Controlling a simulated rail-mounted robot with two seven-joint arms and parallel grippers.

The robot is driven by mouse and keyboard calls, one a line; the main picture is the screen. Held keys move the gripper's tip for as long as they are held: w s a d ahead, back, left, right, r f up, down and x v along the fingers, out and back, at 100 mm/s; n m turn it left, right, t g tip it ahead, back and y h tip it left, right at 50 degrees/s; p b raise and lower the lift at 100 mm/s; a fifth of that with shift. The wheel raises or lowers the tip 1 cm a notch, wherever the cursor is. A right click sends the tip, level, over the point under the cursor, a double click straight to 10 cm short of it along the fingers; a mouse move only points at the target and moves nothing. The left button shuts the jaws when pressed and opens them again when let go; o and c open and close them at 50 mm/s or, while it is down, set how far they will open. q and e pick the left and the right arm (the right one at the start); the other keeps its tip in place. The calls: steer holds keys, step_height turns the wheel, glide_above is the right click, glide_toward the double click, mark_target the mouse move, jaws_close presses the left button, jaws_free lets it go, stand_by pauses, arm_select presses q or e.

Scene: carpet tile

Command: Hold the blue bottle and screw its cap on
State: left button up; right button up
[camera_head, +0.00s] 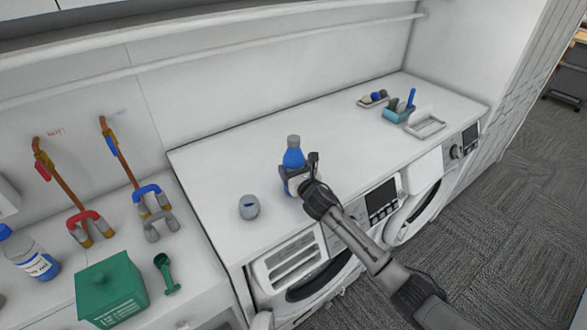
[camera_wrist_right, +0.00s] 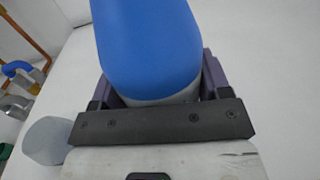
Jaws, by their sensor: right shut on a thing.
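The blue bottle (camera_head: 293,160) stands upright on the white counter above the washing machines. Its top is a pale grey piece (camera_head: 293,141); I cannot tell whether this is a bare neck or a cap. My right gripper (camera_head: 297,178) is shut around the lower part of the bottle, coming from the front right. In the right wrist view the bottle (camera_wrist_right: 150,48) rises between the fingers (camera_wrist_right: 155,95). My left gripper is not in view.
At the back right of the counter (camera_head: 225,165) are a small tray (camera_head: 373,99), a teal holder (camera_head: 397,115) and a white frame-like tray (camera_head: 426,125). On the lower left surface are a green box (camera_head: 110,290), a green scoop (camera_head: 166,273) and a clear bottle (camera_head: 30,258).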

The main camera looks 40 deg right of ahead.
steer(key=shift+f, duration=0.1)
stand_by(0.3)
steer(key=o, duration=1.4)
steer(key=shift+o, duration=1.6)
steer(key=v, duration=1.1)
steer(key=shift+s, duration=0.45)
